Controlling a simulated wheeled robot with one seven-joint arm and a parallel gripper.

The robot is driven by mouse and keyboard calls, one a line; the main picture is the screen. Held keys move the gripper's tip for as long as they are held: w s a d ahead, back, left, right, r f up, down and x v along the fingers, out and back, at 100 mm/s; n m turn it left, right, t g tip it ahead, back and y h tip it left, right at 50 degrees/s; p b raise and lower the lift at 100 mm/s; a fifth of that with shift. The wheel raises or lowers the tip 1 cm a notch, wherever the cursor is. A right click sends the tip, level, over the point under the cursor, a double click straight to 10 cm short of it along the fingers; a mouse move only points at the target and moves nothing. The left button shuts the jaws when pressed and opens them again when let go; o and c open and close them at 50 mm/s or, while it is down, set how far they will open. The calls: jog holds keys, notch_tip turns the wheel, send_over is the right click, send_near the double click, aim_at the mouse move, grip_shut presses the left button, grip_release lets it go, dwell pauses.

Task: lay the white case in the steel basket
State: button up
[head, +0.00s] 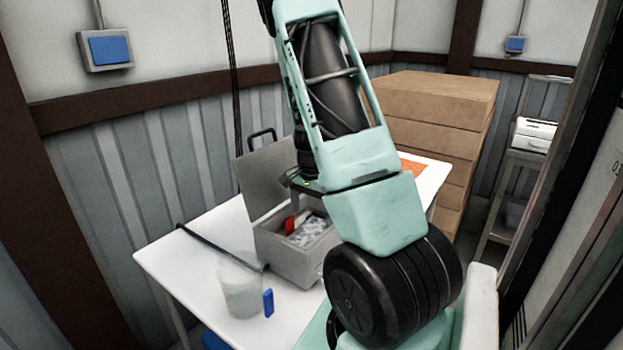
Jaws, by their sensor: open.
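My gripper (303,186) is partly hidden behind my own arm. It is above the open grey box on the white table, and its fingers look empty. The grey box (283,258) has its lid (262,180) raised at the back and holds a red item (292,223) and pale, crumpled-looking contents. A white box-shaped thing (534,133) sits on the cart at the far right, well away from my gripper; I cannot tell whether it is the white case. I cannot make out a steel basket for certain; a greyish bin (516,213) shows on the cart's lower level.
The white table (180,262) bears a translucent container (240,290), a blue item (268,302), a dark bar (205,238) and an orange patch (412,167). Stacked brown cartons (440,100) stand behind it. The cart (520,158) is at right. The table's left end is mostly clear.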

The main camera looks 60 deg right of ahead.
notch_tip(320, 180, up, 11)
dwell(0.3)
jog(key=shift+w, duration=0.1)
dwell(0.4)
